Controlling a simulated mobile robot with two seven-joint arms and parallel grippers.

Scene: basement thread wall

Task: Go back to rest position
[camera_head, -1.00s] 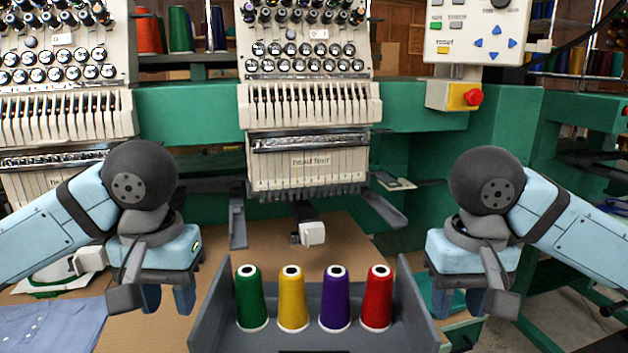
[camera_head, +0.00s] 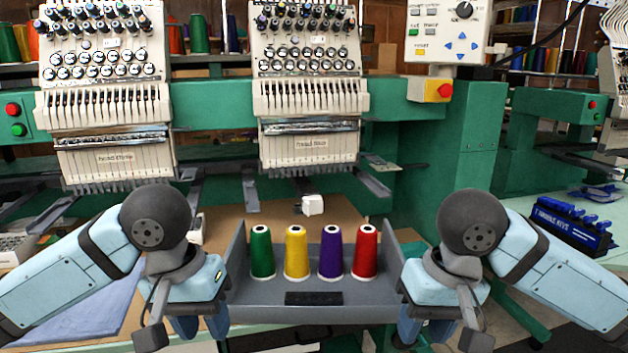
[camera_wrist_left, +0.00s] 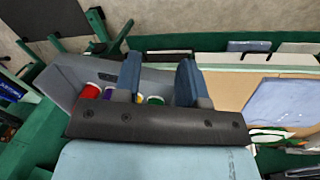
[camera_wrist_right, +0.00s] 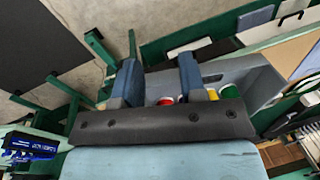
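My left gripper (camera_head: 200,328) hangs to the left of the grey tray, and its two fingers show apart in the left wrist view (camera_wrist_left: 158,62). My right gripper (camera_head: 425,332) hangs to the right of the tray, and its fingers are also apart in the right wrist view (camera_wrist_right: 159,62). Both are open and look empty. The grey tray (camera_head: 365,292) stands between and beyond them at the machine. It holds a green cone (camera_head: 262,252), a yellow cone (camera_head: 297,253), a purple cone (camera_head: 331,253) and a red cone (camera_head: 365,252), all upright in a row.
Embroidery heads (camera_head: 310,90) rise behind the tray on a green frame (camera_head: 215,105). A control panel (camera_head: 447,30) hangs at upper right. Blue cloth (camera_head: 75,310) lies at lower left. A blue rack (camera_head: 570,225) stands on a table at right.

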